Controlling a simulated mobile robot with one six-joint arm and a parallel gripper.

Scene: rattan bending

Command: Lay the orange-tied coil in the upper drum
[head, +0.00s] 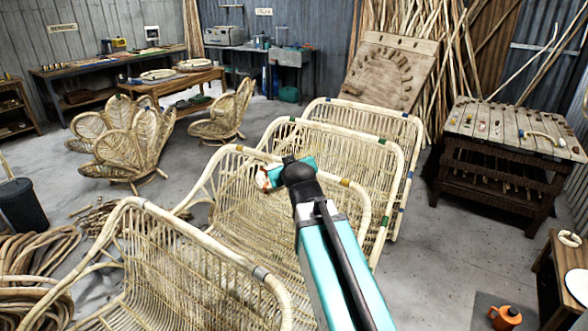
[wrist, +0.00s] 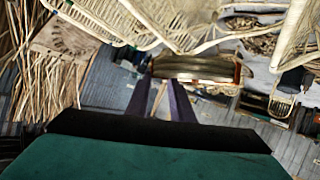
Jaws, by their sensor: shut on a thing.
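My gripper (head: 276,176) is raised in front of the rattan chairs in the head view. In the wrist view its two dark fingers (wrist: 161,82) reach a tan rattan coil (wrist: 195,67) and are shut on it. An orange tie (wrist: 237,73) shows at the coil's right end. In the head view only a small reddish bit of the coil (head: 262,180) shows beside the gripper; the rest is hidden. I cannot make out the upper drum in either view.
Several rattan chairs (head: 335,150) stand in a row below and around my arm. A pegged bench (head: 515,130) is at right and a bending board (head: 388,72) behind. A dark bin (head: 22,205) and loose coils (head: 35,265) lie at left.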

